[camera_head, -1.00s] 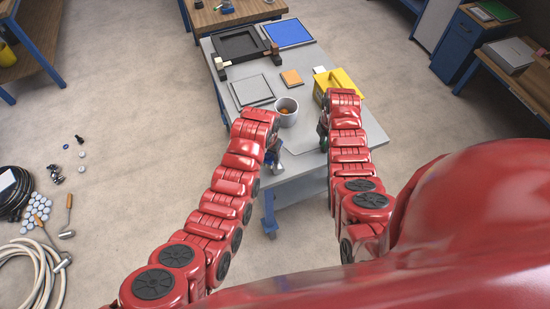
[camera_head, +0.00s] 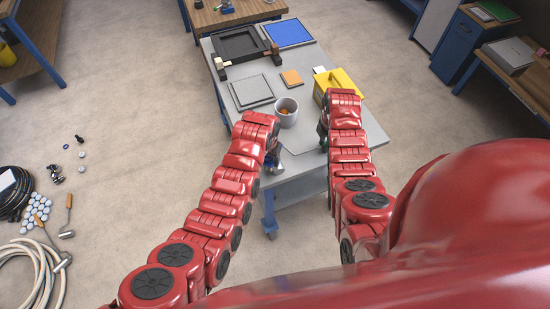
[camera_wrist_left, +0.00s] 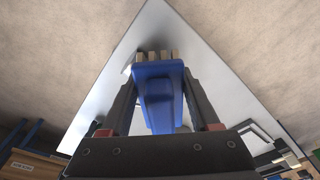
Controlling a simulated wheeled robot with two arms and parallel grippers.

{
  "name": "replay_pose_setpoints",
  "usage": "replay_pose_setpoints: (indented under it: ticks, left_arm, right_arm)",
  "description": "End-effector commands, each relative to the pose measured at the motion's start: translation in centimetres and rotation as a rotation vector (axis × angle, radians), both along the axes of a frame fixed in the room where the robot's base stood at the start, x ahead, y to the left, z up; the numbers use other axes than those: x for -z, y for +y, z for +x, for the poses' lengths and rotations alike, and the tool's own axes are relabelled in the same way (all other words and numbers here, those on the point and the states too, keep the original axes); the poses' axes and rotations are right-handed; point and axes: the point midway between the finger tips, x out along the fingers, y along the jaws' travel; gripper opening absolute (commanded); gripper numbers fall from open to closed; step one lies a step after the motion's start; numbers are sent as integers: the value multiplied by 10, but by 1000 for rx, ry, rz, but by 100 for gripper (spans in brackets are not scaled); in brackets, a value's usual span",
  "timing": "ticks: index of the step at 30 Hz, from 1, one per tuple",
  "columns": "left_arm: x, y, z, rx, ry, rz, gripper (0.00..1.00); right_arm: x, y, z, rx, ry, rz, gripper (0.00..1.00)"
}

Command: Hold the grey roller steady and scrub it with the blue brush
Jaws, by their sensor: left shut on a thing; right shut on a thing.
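The blue brush (camera_wrist_left: 157,95) is clamped between the fingers of my left gripper (camera_wrist_left: 157,82) in the left wrist view, its tan bristles (camera_wrist_left: 155,55) pointing away from the wrist. In the head view my left gripper (camera_head: 271,158) is low at the table's near left edge, with a light grey piece just below it that I cannot identify. My right gripper (camera_head: 322,131) is at the near right part of the table, apart from the left one and shut. My right arm hides most of what it holds; the grey roller is not clearly visible.
The near table surface between my grippers looks clear.

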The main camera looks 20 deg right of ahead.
Motion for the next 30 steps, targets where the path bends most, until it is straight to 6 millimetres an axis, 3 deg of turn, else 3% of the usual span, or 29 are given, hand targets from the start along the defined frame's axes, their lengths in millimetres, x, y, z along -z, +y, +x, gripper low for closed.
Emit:
replay_pose_setpoints:
  ticks: [19, 30]
  left_arm:
    - [0, 0, -40, 1, 1, 1, 9]
    - [0, 0, -44, 0, 0, 0, 9]
  right_arm:
    - [0, 0, 0, 0, 0, 0, 0]
    - [0, 0, 0, 0, -1, 0, 0]
